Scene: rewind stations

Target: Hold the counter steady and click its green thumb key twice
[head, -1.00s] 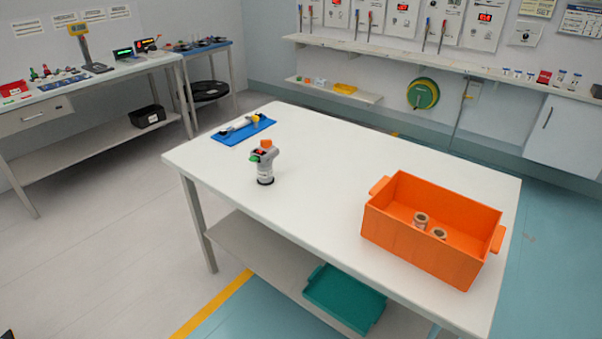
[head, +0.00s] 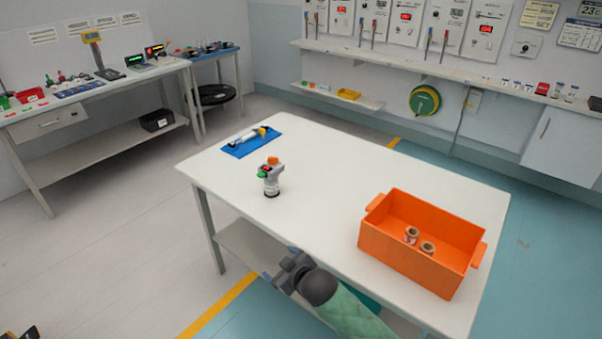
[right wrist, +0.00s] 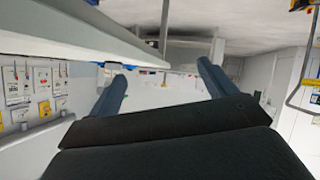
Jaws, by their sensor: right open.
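The counter (head: 271,178) stands upright on the white table, toward its left part. It has a grey body, an orange part on top, a small dark display with red on it and a green key (head: 262,175) on its left side. My right gripper (head: 283,272) is in front of the table's near edge, well apart from the counter. In the right wrist view its two fingers (right wrist: 160,88) stand wide apart with nothing between them. At the bottom left corner of the head view a small dark piece shows, perhaps of my left gripper; its jaws cannot be made out.
The white table (head: 330,190) also bears an orange crate (head: 405,260) with two small rolls inside, and a blue mat (head: 236,151) with a tool on it. The table top between counter and crate is clear. A side bench (head: 100,92) stands at the left.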

